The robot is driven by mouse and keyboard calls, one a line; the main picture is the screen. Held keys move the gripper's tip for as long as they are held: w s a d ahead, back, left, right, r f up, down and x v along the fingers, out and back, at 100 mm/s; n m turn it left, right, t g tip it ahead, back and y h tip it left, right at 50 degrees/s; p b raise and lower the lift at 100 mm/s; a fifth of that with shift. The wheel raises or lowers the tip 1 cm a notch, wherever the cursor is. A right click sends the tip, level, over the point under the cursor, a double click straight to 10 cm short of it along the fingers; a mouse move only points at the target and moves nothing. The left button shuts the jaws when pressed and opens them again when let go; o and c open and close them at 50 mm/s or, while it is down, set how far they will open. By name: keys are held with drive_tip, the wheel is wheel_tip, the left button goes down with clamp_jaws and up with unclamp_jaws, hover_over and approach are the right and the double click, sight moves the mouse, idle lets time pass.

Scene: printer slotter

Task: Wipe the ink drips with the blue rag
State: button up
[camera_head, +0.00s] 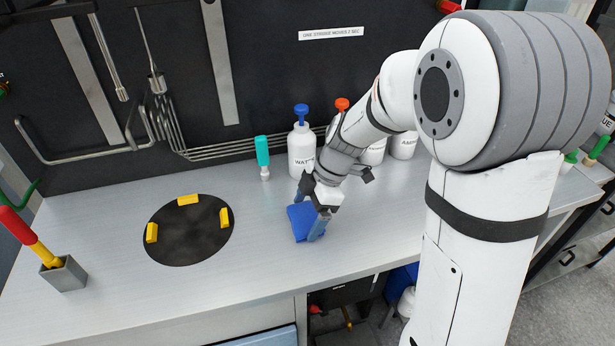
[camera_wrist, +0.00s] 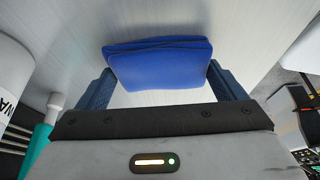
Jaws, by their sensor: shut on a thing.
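The blue rag (camera_head: 303,222) is a folded cloth at the middle of the metal counter in the head view. My gripper (camera_head: 312,222) is shut on it, with one finger at each side. In the wrist view the blue rag (camera_wrist: 160,62) spans the space between the fingertips of my gripper (camera_wrist: 158,78). I cannot tell whether the rag touches the counter. No ink drips can be made out on the counter; the area under the rag and behind my arm is hidden.
A black round disc (camera_head: 188,232) with yellow blocks lies left of the rag. A white bottle with a blue top (camera_head: 301,150) and a teal-handled tool (camera_head: 263,155) stand behind. A grey holder (camera_head: 64,274) with a red-and-yellow handle stands far left. The front counter is clear.

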drive_tip(key=shift+w+a+r, duration=0.2)
drive_tip(key=shift+w, duration=0.45)
drive_tip(key=r, duration=0.1)
drive_tip(key=r+p, duration=0.1)
drive_tip(key=r, duration=0.1)
drive_tip(key=shift+s, duration=0.3)
drive_tip(key=shift+w+r+p, duration=0.25)
drive_tip(key=shift+r+p, duration=0.2)
drive_tip(key=shift+r, duration=0.15)
drive_tip(key=shift+s+r+p, duration=0.15)
drive_tip(key=shift+r+p, duration=0.65)
drive_tip(key=shift+r, duration=1)
